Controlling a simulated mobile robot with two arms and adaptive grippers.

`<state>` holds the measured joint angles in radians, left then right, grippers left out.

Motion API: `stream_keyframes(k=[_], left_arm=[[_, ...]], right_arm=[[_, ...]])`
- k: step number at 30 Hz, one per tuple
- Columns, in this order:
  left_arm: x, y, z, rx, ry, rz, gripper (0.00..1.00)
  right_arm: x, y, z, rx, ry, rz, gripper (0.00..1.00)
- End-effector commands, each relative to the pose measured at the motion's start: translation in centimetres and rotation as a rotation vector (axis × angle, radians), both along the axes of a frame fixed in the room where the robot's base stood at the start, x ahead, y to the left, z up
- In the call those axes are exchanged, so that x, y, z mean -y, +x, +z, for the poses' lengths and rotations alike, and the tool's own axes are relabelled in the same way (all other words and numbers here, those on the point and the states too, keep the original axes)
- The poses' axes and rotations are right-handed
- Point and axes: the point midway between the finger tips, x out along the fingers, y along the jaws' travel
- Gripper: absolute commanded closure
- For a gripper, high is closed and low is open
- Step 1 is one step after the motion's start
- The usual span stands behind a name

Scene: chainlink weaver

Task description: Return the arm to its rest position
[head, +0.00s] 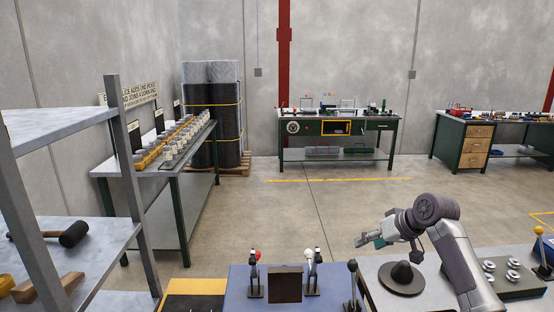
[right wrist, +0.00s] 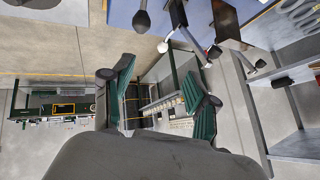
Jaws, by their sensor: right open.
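My right arm (head: 458,255) comes up from the lower right of the head view and bends over to the left at its dark, rounded joint. My right gripper (head: 366,241) points left above the grey worktop, left of and higher than a black dome on a round dark base (head: 402,277). In the right wrist view the gripper (right wrist: 162,100) shows two green-padded fingers spread apart with nothing between them. My left arm and gripper are not in view.
A blue panel (head: 238,290) with several levers and a dark block stands at the front. A grey shelf rack (head: 130,190) with a mallet (head: 72,235) is at left. Workbenches (head: 337,127) stand along the back wall. The floor between is clear.

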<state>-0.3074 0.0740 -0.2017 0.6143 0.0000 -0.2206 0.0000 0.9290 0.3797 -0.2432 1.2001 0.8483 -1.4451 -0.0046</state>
Motion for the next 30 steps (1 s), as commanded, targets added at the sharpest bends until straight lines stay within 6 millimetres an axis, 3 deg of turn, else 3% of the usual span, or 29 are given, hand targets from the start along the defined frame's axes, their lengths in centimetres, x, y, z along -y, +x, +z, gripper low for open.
stream_keyframes(k=[11, 17, 23, 27, 30], left_arm=[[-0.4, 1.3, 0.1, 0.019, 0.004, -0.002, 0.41], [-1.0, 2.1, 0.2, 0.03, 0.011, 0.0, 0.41], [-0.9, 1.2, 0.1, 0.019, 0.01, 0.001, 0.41], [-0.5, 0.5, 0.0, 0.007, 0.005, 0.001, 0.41], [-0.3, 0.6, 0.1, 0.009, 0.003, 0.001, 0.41]], right_arm=[[-1.7, -3.1, -5.4, -0.035, -0.06, 0.029, 0.41], [-3.1, -6.7, -10.2, -0.065, -0.113, 0.052, 0.41], [-5.0, -13.4, -16.5, -0.106, -0.183, 0.08, 0.41], [-6.2, -21.8, -21.1, -0.145, -0.246, 0.086, 0.41], [-6.4, -27.6, -22.6, -0.166, -0.285, 0.072, 0.41]])
